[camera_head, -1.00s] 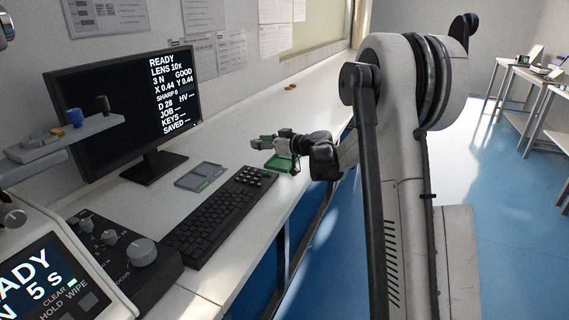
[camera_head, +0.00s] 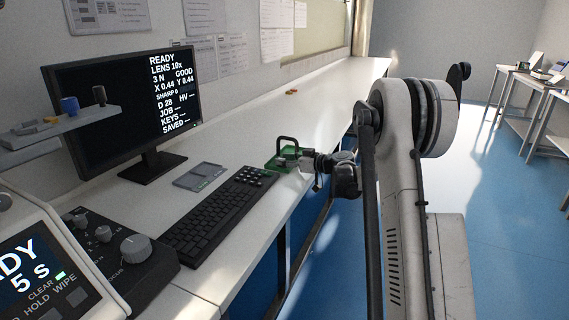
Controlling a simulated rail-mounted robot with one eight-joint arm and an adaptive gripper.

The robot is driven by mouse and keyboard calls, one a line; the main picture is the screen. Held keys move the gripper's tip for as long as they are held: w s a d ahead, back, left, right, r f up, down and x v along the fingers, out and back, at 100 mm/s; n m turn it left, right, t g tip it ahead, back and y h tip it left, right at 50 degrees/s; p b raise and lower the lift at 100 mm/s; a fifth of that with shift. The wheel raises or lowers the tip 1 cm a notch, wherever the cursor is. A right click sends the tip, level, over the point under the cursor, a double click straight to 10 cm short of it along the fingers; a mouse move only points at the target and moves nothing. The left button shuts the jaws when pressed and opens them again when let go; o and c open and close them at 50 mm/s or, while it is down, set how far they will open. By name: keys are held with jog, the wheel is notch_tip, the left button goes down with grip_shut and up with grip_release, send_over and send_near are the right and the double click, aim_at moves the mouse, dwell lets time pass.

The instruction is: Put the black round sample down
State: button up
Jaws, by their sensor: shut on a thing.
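My gripper (camera_head: 287,159) is at the front edge of the white bench, right of the keyboard, over a small green tray. It is shut, but its fingers are very small here, and the black round sample between them cannot be made out. The green tray (camera_head: 272,165) lies on the bench beside the keyboard's far end, partly covered by my gripper. A black arched shape (camera_head: 287,138) stands up at the gripper; I cannot tell whether it belongs to the tray or the gripper.
A black keyboard (camera_head: 218,210) and a grey flat tray (camera_head: 200,177) lie left of the gripper. A monitor (camera_head: 115,110) stands behind. A shelf (camera_head: 50,132) at left holds a blue cylinder (camera_head: 69,106) and a dark one (camera_head: 99,95). The bench beyond is mostly clear, with small orange pieces (camera_head: 291,91).

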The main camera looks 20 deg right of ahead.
jog(key=o, duration=1.2)
jog(key=shift+f, duration=0.1)
jog(key=shift+c, duration=0.2)
